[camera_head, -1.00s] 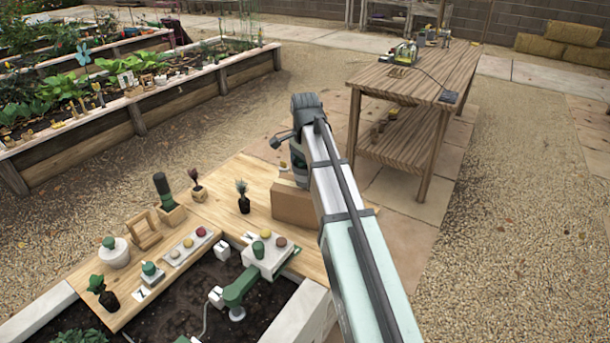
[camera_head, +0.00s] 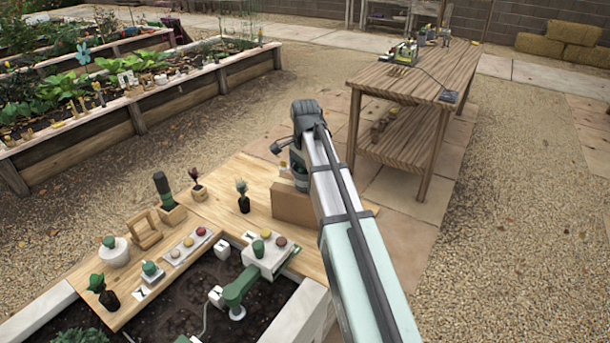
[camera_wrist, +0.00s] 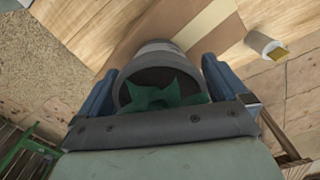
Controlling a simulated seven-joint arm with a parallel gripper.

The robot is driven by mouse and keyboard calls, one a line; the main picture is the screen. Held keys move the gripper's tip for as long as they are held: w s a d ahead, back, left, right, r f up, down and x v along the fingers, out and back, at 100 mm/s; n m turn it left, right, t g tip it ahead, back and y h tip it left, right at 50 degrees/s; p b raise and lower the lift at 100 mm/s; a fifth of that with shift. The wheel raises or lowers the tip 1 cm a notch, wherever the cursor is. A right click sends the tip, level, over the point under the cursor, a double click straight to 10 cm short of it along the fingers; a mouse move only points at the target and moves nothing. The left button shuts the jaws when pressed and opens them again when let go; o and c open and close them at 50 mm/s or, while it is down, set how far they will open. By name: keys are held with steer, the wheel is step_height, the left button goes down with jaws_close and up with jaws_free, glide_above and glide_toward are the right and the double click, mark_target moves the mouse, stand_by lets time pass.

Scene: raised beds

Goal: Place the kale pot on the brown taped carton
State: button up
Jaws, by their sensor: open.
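A grey round pot with dark soil (camera_wrist: 160,78) and green leaves, apparently the kale pot, sits between the fingers of my gripper (camera_wrist: 158,88) in the wrist view. The fingers are open, one on each side of it. The brown carton (camera_wrist: 207,22) with a paler tape strip lies beyond and below the pot. In the head view the carton (camera_head: 293,207) stands at the bench's right end. The pot (camera_head: 298,166) shows partly beside my arm, at the carton's top. Its base is hidden, so contact is hard to confirm.
A dark potted seedling (camera_head: 243,197) stands left of the carton. Further left on the wooden bench are a wooden frame (camera_head: 145,231), a white jar (camera_head: 115,253) and trays. A slatted table (camera_head: 425,75) stands behind.

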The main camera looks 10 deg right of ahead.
step_height(320, 180, up, 12)
steer(key=shift+r, duration=0.15)
stand_by(0.5)
